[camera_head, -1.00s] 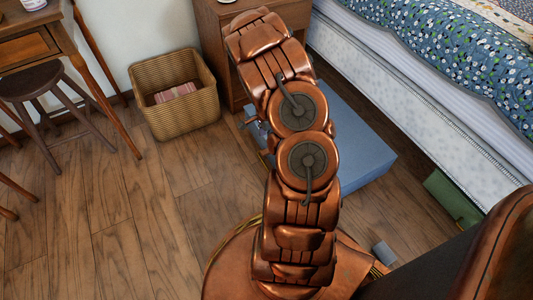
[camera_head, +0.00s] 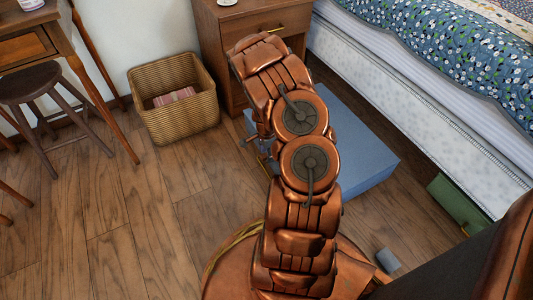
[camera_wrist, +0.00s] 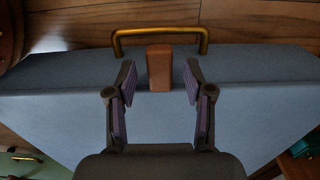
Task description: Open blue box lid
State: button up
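The blue box (camera_head: 365,155) lies on the floor beside the bed, its lid down, partly hidden behind my copper arm in the head view. In the wrist view its blue surface (camera_wrist: 70,115) fills most of the picture. A brass handle (camera_wrist: 160,32) and a brown latch tab (camera_wrist: 159,68) show at its edge. My gripper (camera_wrist: 160,82) is open, with its two fingers on either side of the brown tab and a gap on both sides. Whether the fingers touch the box, I cannot tell. In the head view the gripper is mostly hidden by the arm.
A wicker basket (camera_head: 172,105) with a striped item stands at the left. A wooden nightstand (camera_head: 215,50) is behind the box, and the bed (camera_head: 410,85) is on its right. A green box (camera_head: 455,200) sits under the bed edge.

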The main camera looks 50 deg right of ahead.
grip_shut()
dwell(0.5)
